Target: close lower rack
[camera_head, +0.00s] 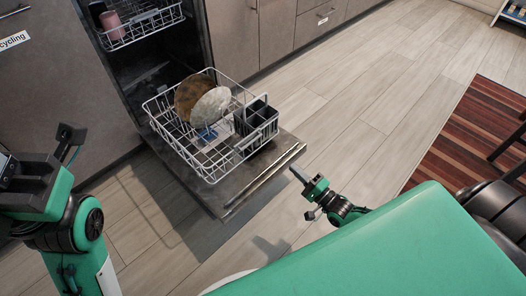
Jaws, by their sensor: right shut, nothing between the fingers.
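The lower rack (213,161) is a white wire basket pulled out over the open, lowered dishwasher door (277,158). It holds a brown plate (192,95), a pale plate (210,106) and a dark cutlery basket (257,121) at its right side. My right gripper (297,174) is shut and empty. It is just right of the door's front corner, apart from the rack; whether it touches the door edge I cannot tell.
The upper rack (148,24) with a pink cup (112,22) shows inside the dishwasher. Cabinets (277,30) stand on both sides. The wooden floor (345,110) to the right is clear up to a striped rug (470,135), with dark chair parts at the right edge.

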